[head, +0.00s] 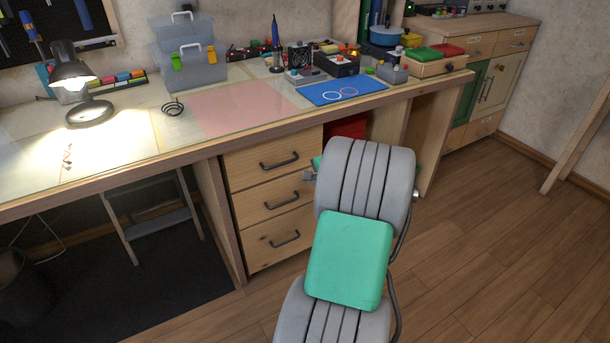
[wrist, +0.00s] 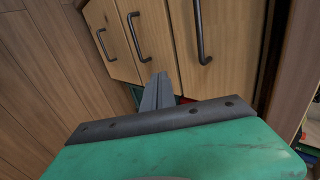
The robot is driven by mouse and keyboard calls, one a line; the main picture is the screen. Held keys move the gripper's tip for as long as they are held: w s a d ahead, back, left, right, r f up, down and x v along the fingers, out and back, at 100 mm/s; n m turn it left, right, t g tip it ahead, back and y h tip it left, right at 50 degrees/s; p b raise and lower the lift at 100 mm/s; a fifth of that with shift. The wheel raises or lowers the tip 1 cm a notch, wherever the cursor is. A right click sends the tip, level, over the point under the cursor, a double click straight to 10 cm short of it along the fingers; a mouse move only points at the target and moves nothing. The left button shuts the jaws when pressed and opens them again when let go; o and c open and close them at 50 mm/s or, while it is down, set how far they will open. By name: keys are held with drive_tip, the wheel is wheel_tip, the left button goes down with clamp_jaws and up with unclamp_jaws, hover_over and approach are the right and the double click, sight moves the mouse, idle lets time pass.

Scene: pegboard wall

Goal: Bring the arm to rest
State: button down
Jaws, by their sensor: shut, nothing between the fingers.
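My arm rises in front of the workbench in the head view, with grey ribbed links and a green cover. My gripper (wrist: 158,92) shows in the wrist view as two grey fingers pressed together with nothing between them. It points toward the wooden drawer fronts (wrist: 144,35) and appears apart from them. In the head view only a small grey part of the gripper (head: 310,177) shows at the left of my arm, in front of the drawers (head: 278,195). The rest is hidden behind the arm.
The workbench top (head: 130,135) carries a lit lamp (head: 82,88), a clear toolbox (head: 190,60), a pink mat (head: 245,108) and a blue mat (head: 342,90). Dark drawer handles (head: 284,240) stick out near my arm. The wooden floor (head: 500,230) at the right is clear.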

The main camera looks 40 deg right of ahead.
drive_tip(key=w+a+r+n+g+y+p, duration=0.25)
drive_tip(key=a+r+n+p, duration=0.75)
drive_tip(key=a+r+p, duration=0.9)
drive_tip(key=s+a+r+n+g+p, duration=0.1)
drive_tip(key=s+a+r+n+p, duration=0.4)
drive_tip(key=a, duration=0.6)
drive_tip(key=s+a+r+n+g+p, duration=0.2)
drive_tip(key=s+a+r+n+p, duration=0.4)
drive_tip(key=s+a+r, duration=0.4)
wheel_tip(320, 180, up, 2)
drive_tip(key=shift+a+r, duration=0.25)
drive_tip(key=shift+a, duration=0.55)
